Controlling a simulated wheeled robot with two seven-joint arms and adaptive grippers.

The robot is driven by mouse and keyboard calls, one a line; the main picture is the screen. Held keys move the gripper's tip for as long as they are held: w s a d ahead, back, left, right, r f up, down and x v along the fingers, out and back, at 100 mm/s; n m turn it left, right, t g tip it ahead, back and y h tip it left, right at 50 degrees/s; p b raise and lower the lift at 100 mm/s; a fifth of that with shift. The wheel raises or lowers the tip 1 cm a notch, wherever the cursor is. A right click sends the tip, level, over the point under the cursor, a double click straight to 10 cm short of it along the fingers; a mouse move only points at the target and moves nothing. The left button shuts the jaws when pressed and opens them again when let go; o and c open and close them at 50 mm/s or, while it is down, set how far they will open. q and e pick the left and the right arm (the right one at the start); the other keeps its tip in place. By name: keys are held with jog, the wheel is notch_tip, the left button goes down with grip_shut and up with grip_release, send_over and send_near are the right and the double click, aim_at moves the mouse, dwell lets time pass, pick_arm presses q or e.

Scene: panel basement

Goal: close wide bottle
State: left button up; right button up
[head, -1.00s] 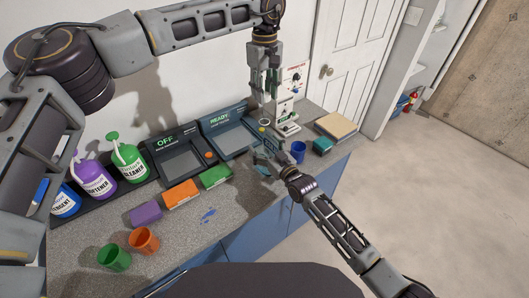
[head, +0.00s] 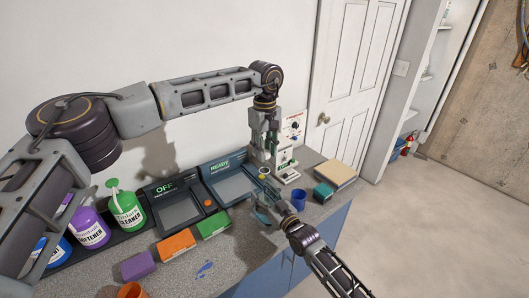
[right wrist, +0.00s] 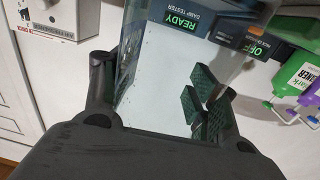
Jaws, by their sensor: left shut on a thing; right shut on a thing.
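My left gripper (head: 263,152) points straight down over the back right of the counter, beside the white tester. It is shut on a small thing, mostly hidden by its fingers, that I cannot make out. A small pale ring (head: 264,172) shows just below its fingertips. My right gripper (head: 266,196) is lower and nearer, in front of the READY tray. It is shut on a clear, wide bottle (right wrist: 165,85), which fills the space between its green-padded fingers in the right wrist view. The bottle is hard to see in the head view.
READY (head: 236,186) and OFF (head: 181,212) stations stand to the left, with coloured boxes in front. The white tester (head: 291,135) stands close behind.

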pick_arm(q)
jog(key=shift+f, duration=1.1)
jog(key=shift+f, duration=0.1)
jog(key=shift+f, duration=0.75)
jog(key=shift+f, duration=0.55)
dwell(0.6)
pick_arm(e)
grip_shut()
pick_arm(q)
jog(key=shift+m, duration=8.1)
